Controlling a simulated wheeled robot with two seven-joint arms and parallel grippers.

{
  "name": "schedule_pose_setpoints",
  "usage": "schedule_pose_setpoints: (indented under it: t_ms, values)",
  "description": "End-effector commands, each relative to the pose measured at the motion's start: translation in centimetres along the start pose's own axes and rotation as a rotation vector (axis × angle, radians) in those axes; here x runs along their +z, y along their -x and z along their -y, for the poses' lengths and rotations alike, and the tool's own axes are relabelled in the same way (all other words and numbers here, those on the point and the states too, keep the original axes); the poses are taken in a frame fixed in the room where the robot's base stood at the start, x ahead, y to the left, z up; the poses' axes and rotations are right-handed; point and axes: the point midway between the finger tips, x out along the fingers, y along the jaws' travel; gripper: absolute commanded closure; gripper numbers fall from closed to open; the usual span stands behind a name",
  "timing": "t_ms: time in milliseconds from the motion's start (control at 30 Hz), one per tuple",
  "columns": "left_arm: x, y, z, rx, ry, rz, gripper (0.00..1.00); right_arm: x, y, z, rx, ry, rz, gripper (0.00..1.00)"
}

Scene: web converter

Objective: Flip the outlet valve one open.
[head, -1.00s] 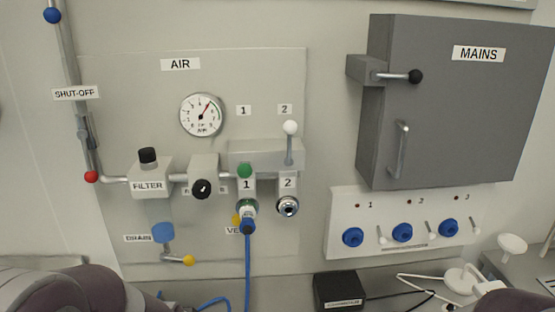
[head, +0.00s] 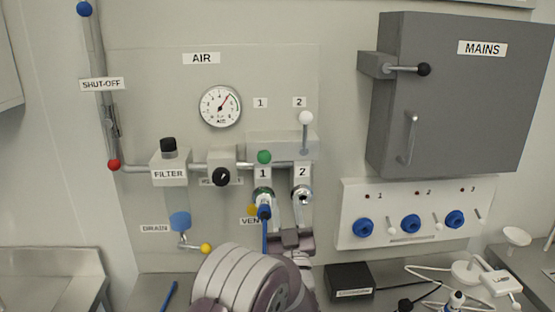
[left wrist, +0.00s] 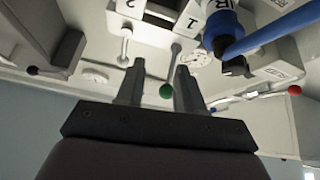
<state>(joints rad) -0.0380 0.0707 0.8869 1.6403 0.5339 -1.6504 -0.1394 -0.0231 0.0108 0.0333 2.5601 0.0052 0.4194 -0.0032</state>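Outlet valve one's lever ends in a green ball (head: 264,157), just above the label 1 on the AIR panel (head: 225,135). In the left wrist view the green ball (left wrist: 166,90) hangs at the end of a rod, in line with the gap between the fingertips. My left gripper (head: 288,208) is below the ball in the head view, in front of the outlets. In the wrist view the left gripper (left wrist: 158,85) is open, with its two fingers apart and nothing clearly held. Whether a finger touches the lever cannot be told. My right gripper is not in view.
Valve two's white-ball lever (head: 305,118) points up, right of the green ball. A blue hose connector (head: 264,212) sits under outlet one, close to my left gripper. The gauge (head: 220,106), filter (head: 169,174) and grey MAINS box (head: 450,100) are nearby.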

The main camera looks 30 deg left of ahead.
Motion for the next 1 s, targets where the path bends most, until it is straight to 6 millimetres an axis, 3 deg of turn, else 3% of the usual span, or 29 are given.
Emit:
schedule_pose_setpoints:
  t_ms: [267,700,833,1000]
  values:
    - [-3.3,0.8,1.9,-0.105,-0.030,-0.259,0.63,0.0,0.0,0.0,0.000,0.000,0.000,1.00]
    - [-6.2,-8.8,2.9,-0.107,-0.032,-0.260,0.63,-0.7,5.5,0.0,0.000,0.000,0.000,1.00]
    - [-6.4,-10.4,3.0,-0.104,-0.031,-0.259,0.63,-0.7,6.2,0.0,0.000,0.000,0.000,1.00]
    - [-6.3,-10.9,3.2,-0.104,-0.030,-0.258,0.63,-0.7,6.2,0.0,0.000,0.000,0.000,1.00]
